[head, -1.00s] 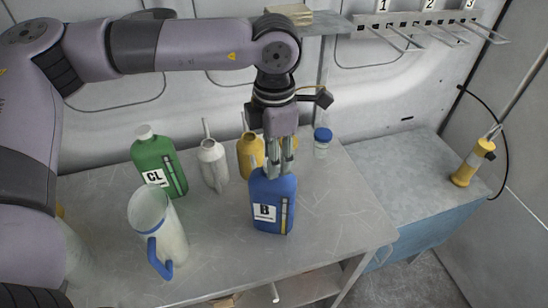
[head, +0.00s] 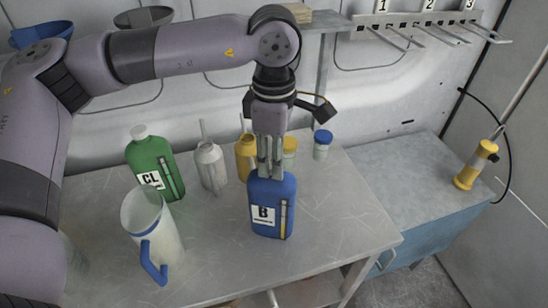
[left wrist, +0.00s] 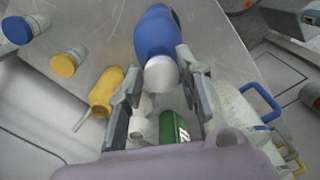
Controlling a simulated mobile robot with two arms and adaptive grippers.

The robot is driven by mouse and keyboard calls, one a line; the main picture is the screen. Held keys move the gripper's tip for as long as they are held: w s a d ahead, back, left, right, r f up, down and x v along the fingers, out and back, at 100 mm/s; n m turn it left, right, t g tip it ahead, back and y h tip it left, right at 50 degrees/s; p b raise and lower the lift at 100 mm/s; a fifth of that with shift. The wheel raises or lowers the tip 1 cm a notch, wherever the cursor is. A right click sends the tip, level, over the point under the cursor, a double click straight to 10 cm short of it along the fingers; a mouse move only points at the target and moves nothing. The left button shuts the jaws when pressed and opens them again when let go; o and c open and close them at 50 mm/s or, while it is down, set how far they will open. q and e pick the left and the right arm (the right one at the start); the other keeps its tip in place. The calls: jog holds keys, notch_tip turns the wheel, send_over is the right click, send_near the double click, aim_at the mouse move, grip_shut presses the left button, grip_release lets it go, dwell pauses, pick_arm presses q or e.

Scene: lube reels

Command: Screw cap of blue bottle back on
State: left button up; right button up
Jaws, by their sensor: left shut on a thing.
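The blue bottle (head: 287,215) with the "B" label stands upright on the metal table, in the middle of the head view. My left gripper (head: 269,172) points down over its top, with its fingers at the neck. In the left wrist view the blue bottle (left wrist: 155,35) lies between the fingertips, with a white cap (left wrist: 161,75) at its top end. My left gripper (left wrist: 160,72) is shut on this white cap. The fingers hide the cap in the head view, and how far it is threaded cannot be told. My right gripper is not in view.
A green bottle (head: 152,160), a white jug with blue handle (head: 155,225) and a grey-white bottle (head: 211,165) stand left. A yellow bottle (head: 244,158) and small jars (head: 322,150) stand behind. The table (head: 335,215) is clear right of the blue bottle.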

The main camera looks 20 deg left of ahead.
pick_arm(q)
jog(key=m+b, duration=0.1)
jog(key=m, duration=0.2)
jog(key=shift+s+f+b, duration=0.1)
jog(key=shift+f+b, duration=0.1)
jog(key=shift+b, duration=0.1)
jog(key=shift+r+m, duration=0.2)
jog(key=shift+m, duration=0.9)
jog(key=shift+f+m+b, duration=0.2)
jog(key=shift+m+b, duration=0.4)
jog(key=shift+m, duration=0.1)
jog(key=shift+s+r+m, duration=0.1)
jog(key=shift+m, duration=0.6)
jog(key=shift+m+b, duration=0.55)
jog(key=shift+m, duration=0.05)
jog(key=shift+a, duration=0.1)
